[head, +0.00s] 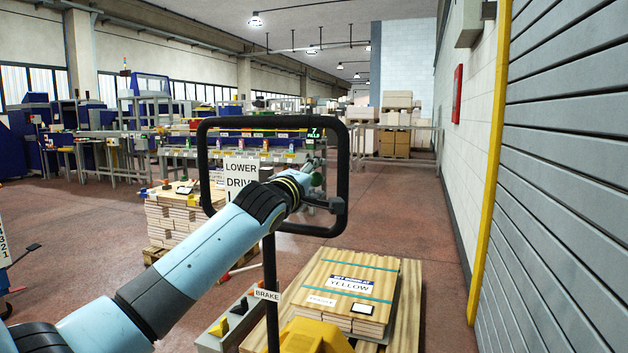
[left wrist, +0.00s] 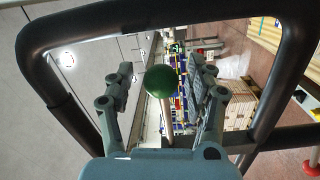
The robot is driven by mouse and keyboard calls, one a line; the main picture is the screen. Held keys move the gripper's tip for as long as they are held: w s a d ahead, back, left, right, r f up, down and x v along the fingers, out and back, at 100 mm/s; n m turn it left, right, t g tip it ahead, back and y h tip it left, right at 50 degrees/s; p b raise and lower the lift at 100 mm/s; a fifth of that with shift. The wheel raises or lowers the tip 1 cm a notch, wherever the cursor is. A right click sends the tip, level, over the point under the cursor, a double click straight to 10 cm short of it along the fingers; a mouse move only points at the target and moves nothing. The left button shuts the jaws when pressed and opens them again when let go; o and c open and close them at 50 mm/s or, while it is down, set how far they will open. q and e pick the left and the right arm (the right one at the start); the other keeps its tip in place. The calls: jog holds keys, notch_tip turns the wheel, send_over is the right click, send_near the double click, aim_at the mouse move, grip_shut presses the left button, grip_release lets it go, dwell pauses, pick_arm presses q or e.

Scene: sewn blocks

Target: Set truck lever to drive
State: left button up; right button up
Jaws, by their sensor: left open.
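The green ball knob of a lever (left wrist: 166,81) shows in the left wrist view on a thin pale rod, between the two fingers of my left gripper (left wrist: 163,70). The fingers are open, one on each side; I cannot tell whether either touches it. In the head view the green knob (head: 316,180) shows small beside my left gripper (head: 322,192), inside the truck's black frame (head: 342,150). A sign (head: 240,170) reads LOWER and DRIVE; its lowest line is partly hidden by my arm. My right gripper is not in view.
A grey box (head: 212,343) with small levers and a yellow housing (head: 312,338) are below. A labelled board stack (head: 385,290) lies ahead. A grey shutter (head: 565,190) stands right; floor (head: 400,215) beyond is clear.

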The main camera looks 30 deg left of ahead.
pick_arm(q)
jog(key=s+d, duration=0.2)
jog(key=s, duration=0.9)
jog(key=shift+s+f, duration=0.15)
jog(key=shift+s, duration=0.25)
jog(key=s+f+m+g, duration=0.1)
jog(key=s+f+g, duration=0.3)
jog(key=f, duration=1)
jog(key=s+f+g, duration=0.2)
jog(key=s+f, duration=0.3)
jog(key=f, duration=0.8)
jog(key=s+f+m+g, duration=0.1)
jog(key=s+f+g, duration=0.3)
jog(key=f, duration=1)
jog(key=s+d+f+m+g+h, duration=0.1)
jog(key=s+d+f+m+g, duration=0.15)
jog(key=s+f, duration=0.75)
jog(key=s+d+f+m+g, duration=0.1)
jog(key=s+f+m+g, duration=0.15)
jog(key=s+f, duration=0.75)
jog(key=s+d+f+m+g, duration=0.1)
jog(key=s+d+f+m, duration=0.1)
jog(key=s+m, duration=0.3)
jog(key=s+d+f+m+g+h, duration=0.1)
jog(key=s+m, duration=0.5)
jog(key=s, duration=0.8)
jog(key=shift+s+d+f, duration=0.3)
jog(key=shift+d+f, duration=0.05)
jog(key=shift+f, duration=0.05)
